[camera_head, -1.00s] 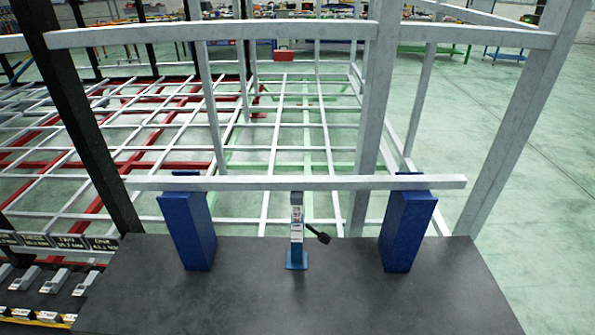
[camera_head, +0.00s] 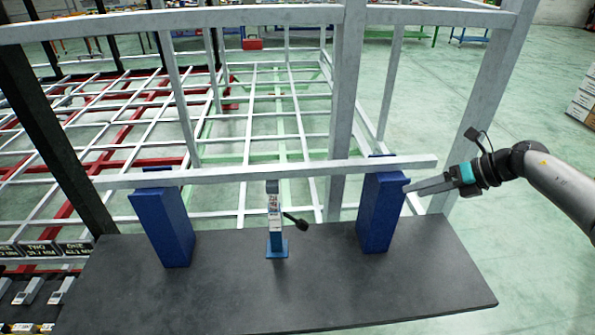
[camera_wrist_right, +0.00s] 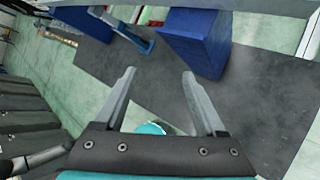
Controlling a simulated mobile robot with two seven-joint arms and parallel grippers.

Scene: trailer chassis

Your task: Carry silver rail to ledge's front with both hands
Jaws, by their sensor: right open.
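The silver rail (camera_head: 230,176) lies level across the tops of two blue blocks, the left block (camera_head: 163,228) and the right block (camera_head: 383,215). These stand on the dark grey ledge (camera_head: 300,300). My right gripper (camera_head: 406,188) comes in from the right, just beside the upper part of the right block and below the rail's right end. In the right wrist view the gripper (camera_wrist_right: 160,75) is open with nothing between its fingers; the right block (camera_wrist_right: 196,40) is ahead, and a strip of the rail (camera_wrist_right: 230,5) runs along the top edge. My left gripper is out of view.
A blue clamp-like stand with a black knob (camera_head: 276,235) stands between the blocks under the rail. A grey upright post (camera_head: 345,110) and frame bars rise behind the ledge. Labelled bins with parts (camera_head: 35,285) sit at the left. The floor on the right is open.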

